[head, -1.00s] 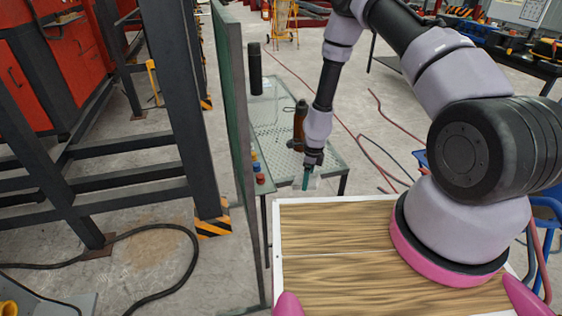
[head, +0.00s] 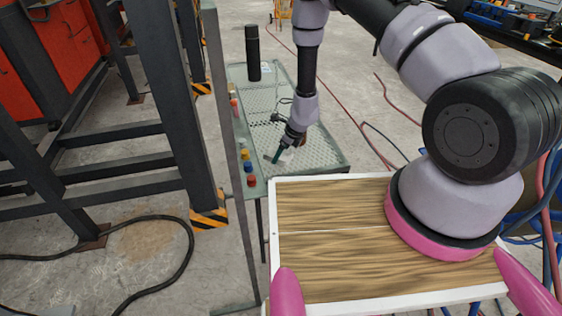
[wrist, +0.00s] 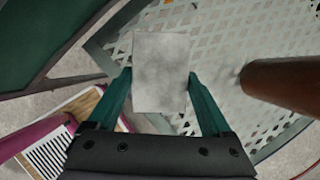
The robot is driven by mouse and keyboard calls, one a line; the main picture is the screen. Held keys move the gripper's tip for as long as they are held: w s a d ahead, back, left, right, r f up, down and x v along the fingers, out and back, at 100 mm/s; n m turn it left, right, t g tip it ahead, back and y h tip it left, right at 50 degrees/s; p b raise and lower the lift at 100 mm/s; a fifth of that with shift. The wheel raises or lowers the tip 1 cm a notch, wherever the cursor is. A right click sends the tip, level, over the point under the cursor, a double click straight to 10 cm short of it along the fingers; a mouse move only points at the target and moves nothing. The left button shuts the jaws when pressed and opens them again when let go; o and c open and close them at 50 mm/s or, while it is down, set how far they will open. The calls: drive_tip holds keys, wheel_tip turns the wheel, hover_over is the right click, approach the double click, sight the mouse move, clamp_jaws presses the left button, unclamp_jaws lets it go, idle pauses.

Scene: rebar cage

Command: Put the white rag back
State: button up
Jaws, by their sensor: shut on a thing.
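The white rag (wrist: 160,72) is a pale, grey-mottled rectangle between the two teal fingers of my gripper (wrist: 160,78) in the wrist view. My gripper is shut on it. In the head view my gripper (head: 276,156) hangs tilted over the near part of a perforated metal table (head: 325,158). The rag shows there as a small white patch (head: 287,155) beside the fingers. The wrist view shows the table's mesh top (wrist: 235,40) beyond the rag. I cannot tell the exact gap between rag and table.
A brown cylinder (wrist: 292,85) stands right of the gripper in the wrist view; my arm mostly hides it in the head view. A black cylinder (head: 252,53) stands at the table's back.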

drive_tip(key=shift+f, duration=2)
drive_tip(key=o, duration=1.2)
drive_tip(key=shift+o, duration=0.2)
